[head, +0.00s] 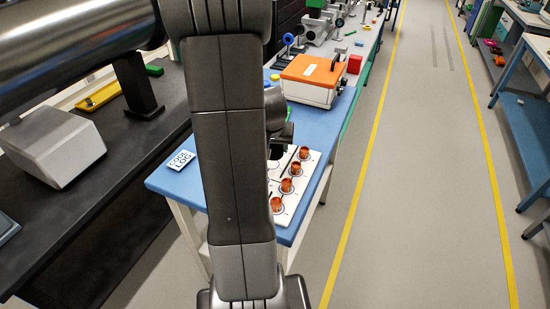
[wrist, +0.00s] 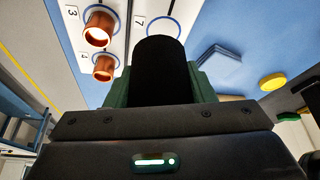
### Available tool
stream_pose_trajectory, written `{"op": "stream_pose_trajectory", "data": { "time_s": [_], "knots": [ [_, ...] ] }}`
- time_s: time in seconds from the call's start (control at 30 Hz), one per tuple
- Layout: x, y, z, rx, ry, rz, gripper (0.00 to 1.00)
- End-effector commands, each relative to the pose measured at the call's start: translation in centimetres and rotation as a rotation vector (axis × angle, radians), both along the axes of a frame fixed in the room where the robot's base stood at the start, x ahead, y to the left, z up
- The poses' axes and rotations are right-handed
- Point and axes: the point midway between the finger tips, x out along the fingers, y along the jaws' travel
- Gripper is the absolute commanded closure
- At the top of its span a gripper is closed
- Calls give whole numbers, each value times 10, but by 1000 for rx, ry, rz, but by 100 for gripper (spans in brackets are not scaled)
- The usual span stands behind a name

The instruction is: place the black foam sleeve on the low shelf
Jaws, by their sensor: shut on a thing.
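My gripper (wrist: 158,88) is shut on the black foam sleeve (wrist: 158,65), a dark upright-looking cylinder between its green fingers in the wrist view. The sleeve is over or close to the white numbered board; I cannot tell if it touches it. In the head view my gripper (head: 281,135) is over the blue table, partly hidden by my arm. A blue low shelf (head: 522,118) shows under the bench at the far right; I cannot tell whether it is the task's low shelf.
The white board (head: 296,208) on the blue table (head: 170,185) holds several copper cups (head: 287,186). A white box with an orange lid (head: 310,68) stands behind. A dark bench with a grey box (head: 55,145) is left. The aisle floor (head: 420,190) is clear.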

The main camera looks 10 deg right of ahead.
Motion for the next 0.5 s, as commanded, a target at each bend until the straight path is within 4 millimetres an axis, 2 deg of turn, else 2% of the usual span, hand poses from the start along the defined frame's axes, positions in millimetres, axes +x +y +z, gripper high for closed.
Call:
{"op": "stream_pose_trajectory", "data": {
  "time_s": [0.17,0.33,0.5],
  "knots": [
    [0,0,-17,-1,1,0,72],
    [-1,0,-42,-1,3,0,72],
    [0,0,-48,0,-1,0,72]
  ]
}}
